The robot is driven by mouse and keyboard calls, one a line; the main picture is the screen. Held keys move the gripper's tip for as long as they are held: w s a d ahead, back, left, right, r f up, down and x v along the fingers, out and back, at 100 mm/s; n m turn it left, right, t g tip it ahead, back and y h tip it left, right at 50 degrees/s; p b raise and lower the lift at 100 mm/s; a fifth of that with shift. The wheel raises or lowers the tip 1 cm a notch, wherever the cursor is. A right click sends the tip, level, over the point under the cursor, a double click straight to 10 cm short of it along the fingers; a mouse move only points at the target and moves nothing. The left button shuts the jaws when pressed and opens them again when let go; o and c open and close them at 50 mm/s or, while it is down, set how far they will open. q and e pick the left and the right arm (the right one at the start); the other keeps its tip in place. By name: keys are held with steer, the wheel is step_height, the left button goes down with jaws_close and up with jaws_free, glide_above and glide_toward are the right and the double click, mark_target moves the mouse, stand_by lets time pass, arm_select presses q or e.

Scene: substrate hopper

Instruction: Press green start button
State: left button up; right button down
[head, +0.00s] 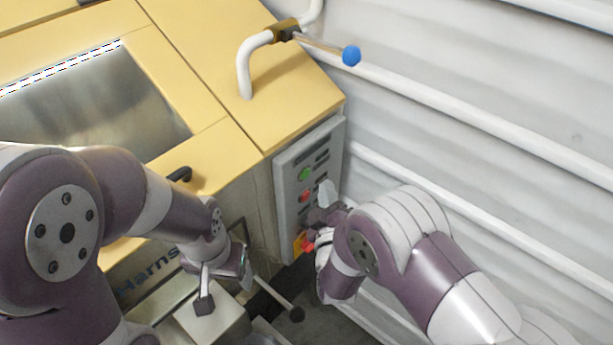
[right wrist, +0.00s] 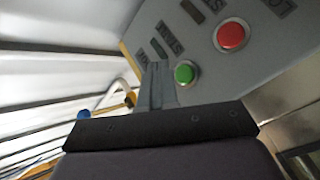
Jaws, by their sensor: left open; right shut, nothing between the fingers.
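The green start button (head: 305,174) is on the grey control panel (head: 285,205) on the side of the yellow machine. It also shows in the right wrist view (right wrist: 185,72), just right of my fingers. A red button (head: 304,196) is below it in the head view, and it also shows in the right wrist view (right wrist: 231,36). My right gripper (head: 326,192) is shut and empty in front of the panel. Its closed fingers (right wrist: 157,86) are beside the green button; I cannot tell whether they touch the panel. My left gripper (head: 223,284) is open and empty, low in front of the machine.
A red knob on a yellow base (head: 303,243) is low on the panel, partly behind my right gripper. A white pipe (head: 244,70) with a blue-knobbed lever (head: 351,55) stands on the machine's top. A ribbed white wall (head: 480,110) is close on the right.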

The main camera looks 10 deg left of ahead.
mark_target(306, 174)
steer(key=shift+w+a, duration=0.65)
steer(key=shift+a, duration=0.25)
steer(key=shift+b, duration=0.3)
stand_by(1.1)
steer(key=shift+w+a, duration=0.25)
steer(key=shift+a, duration=0.1)
